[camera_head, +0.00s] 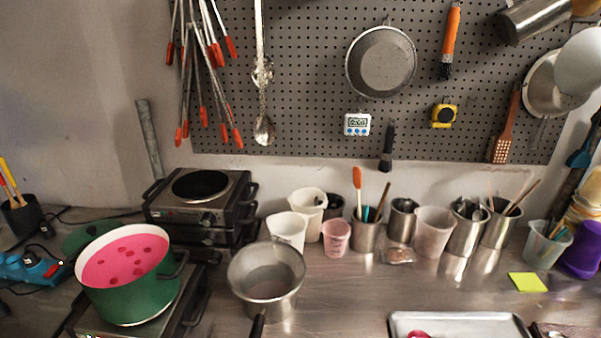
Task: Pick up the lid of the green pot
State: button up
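The green pot (135,303) stands on a hot plate (185,311) at the lower left. It is uncovered and holds a bright pink liquid (125,257) with several darker red spots on it. A dark green round piece (77,237), which looks like the pot's lid, sits just behind the pot at its left. It is partly hidden by the pot's white rim, and I cannot tell whether it touches the pot or what it rests on. My gripper is not in view.
A saucepan (267,288) stands right of the pot. Stacked burners (201,194) rise behind. A blue object (28,269) and a dark holder (22,219) are at the far left. Several cups line the back; a metal tray (460,318) lies at the front right.

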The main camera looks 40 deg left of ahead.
aim_at(91, 231)
jog(key=u, duration=2.75)
